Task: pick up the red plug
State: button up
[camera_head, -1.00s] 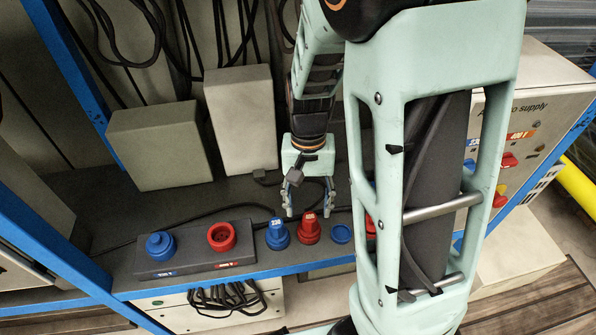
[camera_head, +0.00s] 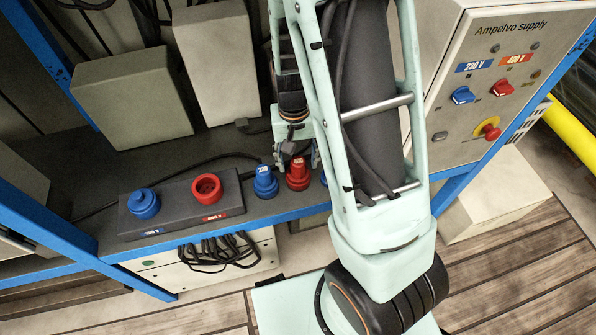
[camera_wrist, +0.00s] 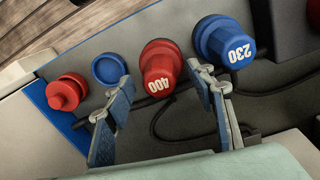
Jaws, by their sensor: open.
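The red plug (camera_head: 298,173), marked 400, stands upright on the dark shelf with the blue plug (camera_head: 265,182), marked 230, just left of it. In the wrist view the red plug (camera_wrist: 160,69) shows between and beyond the two fingertips, with the blue plug (camera_wrist: 225,42) on its right. My gripper (camera_head: 297,150) is open and empty, close behind and above the red plug in the head view. In the wrist view its fingers (camera_wrist: 163,90) stand apart on either side of the plug; I cannot tell whether either touches it.
A dark socket block (camera_head: 180,218) with a blue and a red socket sits to the left. A blue cap (camera_wrist: 109,67) and a red piece (camera_wrist: 66,92) lie beside the red plug. The Ampelvo supply cabinet (camera_head: 480,110) stands right. A blue rail (camera_head: 190,245) edges the shelf.

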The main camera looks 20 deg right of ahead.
jog(key=shift+f, duration=0.8)
jog(key=c, duration=1.4)
jog(key=shift+o, duration=0.2)
jog(key=shift+r, duration=0.15)
